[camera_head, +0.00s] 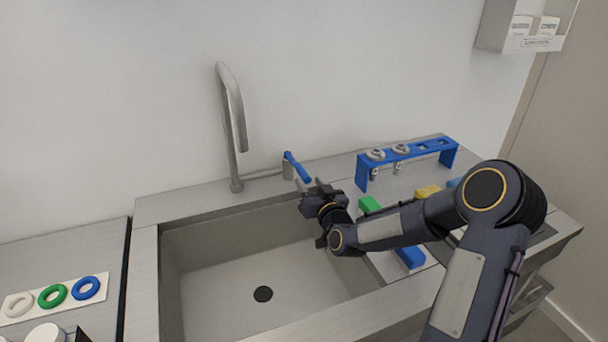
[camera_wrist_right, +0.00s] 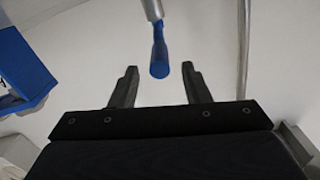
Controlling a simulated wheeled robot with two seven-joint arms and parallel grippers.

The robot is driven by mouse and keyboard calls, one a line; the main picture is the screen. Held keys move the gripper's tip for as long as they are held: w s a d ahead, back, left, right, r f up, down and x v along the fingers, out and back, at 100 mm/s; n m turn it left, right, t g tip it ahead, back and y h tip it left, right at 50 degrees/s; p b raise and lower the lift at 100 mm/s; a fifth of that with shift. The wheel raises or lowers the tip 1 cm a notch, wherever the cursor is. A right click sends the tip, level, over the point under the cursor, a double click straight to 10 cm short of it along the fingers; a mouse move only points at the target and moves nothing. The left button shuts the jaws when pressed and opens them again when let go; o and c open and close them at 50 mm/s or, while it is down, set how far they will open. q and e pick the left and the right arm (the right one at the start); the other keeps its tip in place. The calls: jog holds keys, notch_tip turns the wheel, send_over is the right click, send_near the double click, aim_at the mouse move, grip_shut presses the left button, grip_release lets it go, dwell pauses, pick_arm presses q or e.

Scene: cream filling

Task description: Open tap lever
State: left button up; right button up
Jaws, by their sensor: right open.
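The blue tap lever (camera_head: 298,167) sits on a metal valve to the right of the tap spout (camera_head: 232,110), behind the sink. My right gripper (camera_head: 318,187) is just in front of and below the lever in the head view. In the right wrist view the lever (camera_wrist_right: 159,52) points toward the gripper, and its end lies in line with the gap between the two open fingers (camera_wrist_right: 155,88). The fingers show on either side, apart from the lever. Nothing is held. My left gripper is not in view.
The sink basin (camera_head: 205,285) lies below the gripper. A blue rack (camera_head: 362,172) stands to the right and also shows at the left of the wrist view. Green (camera_head: 369,204) and yellow (camera_head: 427,191) blocks lie near my right arm. Coloured rings (camera_head: 52,296) lie at left.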

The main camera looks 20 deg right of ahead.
aim_at(304, 175)
jog(key=w+p, duration=0.1)
jog(key=w, duration=0.4)
jog(key=shift+d, duration=0.15)
grip_shut()
